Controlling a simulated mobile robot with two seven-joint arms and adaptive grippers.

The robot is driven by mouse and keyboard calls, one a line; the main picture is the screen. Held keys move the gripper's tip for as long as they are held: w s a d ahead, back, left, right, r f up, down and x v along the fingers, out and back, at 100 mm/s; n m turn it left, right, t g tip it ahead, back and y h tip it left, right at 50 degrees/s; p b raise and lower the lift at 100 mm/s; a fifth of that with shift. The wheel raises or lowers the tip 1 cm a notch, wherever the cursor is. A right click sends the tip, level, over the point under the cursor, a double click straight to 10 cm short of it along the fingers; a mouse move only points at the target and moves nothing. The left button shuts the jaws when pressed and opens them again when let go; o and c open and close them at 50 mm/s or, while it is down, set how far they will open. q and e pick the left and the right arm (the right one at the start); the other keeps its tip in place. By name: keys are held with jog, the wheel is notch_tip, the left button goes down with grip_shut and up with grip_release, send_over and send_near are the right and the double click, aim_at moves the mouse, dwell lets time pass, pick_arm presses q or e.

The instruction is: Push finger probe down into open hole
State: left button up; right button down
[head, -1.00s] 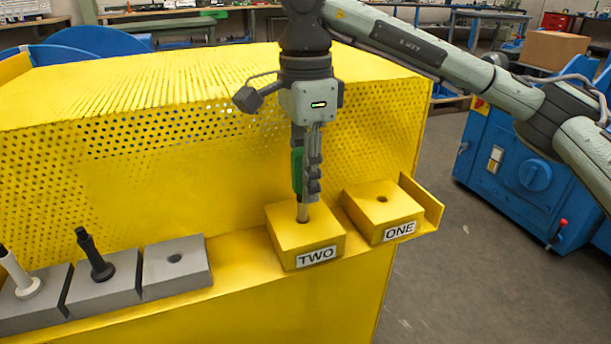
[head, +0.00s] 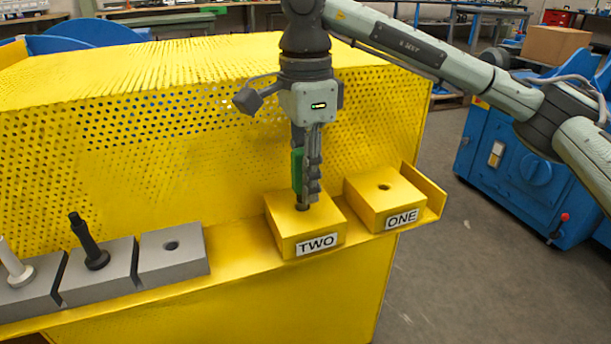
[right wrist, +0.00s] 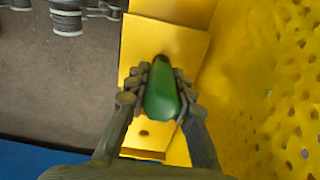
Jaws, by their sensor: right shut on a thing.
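My right gripper (head: 308,190) is shut on the green handle of the finger probe (head: 297,172). The probe is upright over the yellow block marked TWO (head: 285,230). The fingertips are just above the block's open hole (head: 303,207), and almost no shaft shows between them and the block, so the probe's lower end is hidden. In the right wrist view, the green handle (right wrist: 162,95) sits between both fingers, with yellow block surface beyond it. My left gripper is not in view.
The yellow block marked ONE (head: 385,205) stands to the right with an empty hole. Grey blocks stand on the ledge to the left, one with an empty hole (head: 172,255) and one holding a black peg (head: 88,240). A perforated yellow guard (head: 150,170) rises behind.

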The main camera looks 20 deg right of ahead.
jog(key=shift+f+b, duration=0.85)
jog(key=shift+f, duration=0.3)
jog(key=c, duration=1.2)
grip_release()
notch_tip(320, 180, up, 12)
jog(key=shift+r, duration=0.1)
